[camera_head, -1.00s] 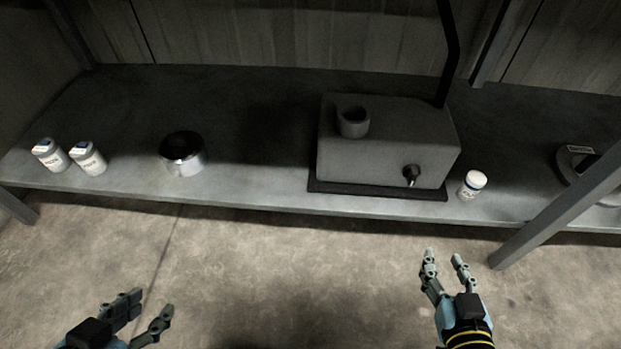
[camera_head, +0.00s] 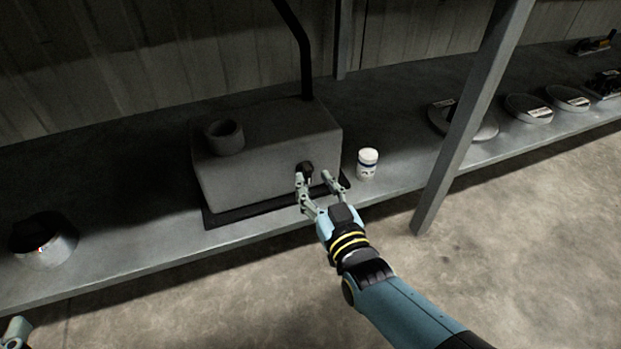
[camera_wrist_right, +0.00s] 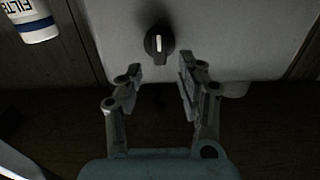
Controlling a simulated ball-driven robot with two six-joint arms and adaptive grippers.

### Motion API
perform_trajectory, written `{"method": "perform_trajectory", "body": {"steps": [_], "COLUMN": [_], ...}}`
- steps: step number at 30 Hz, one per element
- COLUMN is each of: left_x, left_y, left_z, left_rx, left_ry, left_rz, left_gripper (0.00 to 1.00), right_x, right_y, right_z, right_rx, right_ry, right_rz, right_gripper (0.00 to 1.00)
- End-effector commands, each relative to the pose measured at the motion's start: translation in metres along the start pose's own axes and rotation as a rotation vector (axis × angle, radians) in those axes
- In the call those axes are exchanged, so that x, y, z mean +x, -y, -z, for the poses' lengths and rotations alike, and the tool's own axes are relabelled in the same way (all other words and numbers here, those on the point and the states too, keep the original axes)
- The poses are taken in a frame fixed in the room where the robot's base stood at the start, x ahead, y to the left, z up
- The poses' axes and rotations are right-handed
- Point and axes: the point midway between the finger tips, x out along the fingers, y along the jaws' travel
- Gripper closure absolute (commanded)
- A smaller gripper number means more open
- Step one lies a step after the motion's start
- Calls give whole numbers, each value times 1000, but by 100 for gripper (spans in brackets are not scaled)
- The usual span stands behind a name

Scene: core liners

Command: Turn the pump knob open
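The pump is a grey box (camera_head: 255,165) on a dark base on the shelf, with a round grey cup-like port on top. Its black knob (camera_head: 306,169) is on the front face, low on the right. In the right wrist view the knob (camera_wrist_right: 159,42) shows a pale pointer line that stands about upright. My right gripper (camera_head: 316,182) is open and empty in front of the knob. In the wrist view its fingertips (camera_wrist_right: 160,75) are apart, just short of the knob and not around it. Only part of my left gripper (camera_head: 15,332) shows at the lower left corner.
A white bottle with a blue band (camera_head: 367,164) stands just right of the pump. A metal pot (camera_head: 45,245) is at the left. A slanted shelf post (camera_head: 470,120) rises at the right, with several round discs (camera_head: 528,108) beyond it. The floor in front is clear.

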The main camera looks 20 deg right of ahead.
Motion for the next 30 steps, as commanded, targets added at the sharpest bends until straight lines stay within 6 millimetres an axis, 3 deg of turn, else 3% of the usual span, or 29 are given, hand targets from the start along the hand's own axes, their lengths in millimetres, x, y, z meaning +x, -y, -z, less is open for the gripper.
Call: {"method": "perform_trajectory", "body": {"steps": [10, 23, 30], "left_x": [20, 22, 22], "left_y": [2, 2, 2], "left_z": [58, 70, 70], "left_rx": [23, 28, 28], "left_ry": [-237, -282, -281], "left_rz": [-2, -3, -3], "left_gripper": [60, 60, 60], "right_x": [22, 26, 26], "right_y": [0, 0, 0], "right_z": [-1, 0, 0], "right_rx": [0, 0, 0], "right_ry": [-1, -1, 0], "right_rz": [0, 0, 0], "right_gripper": [62, 62, 93]}}
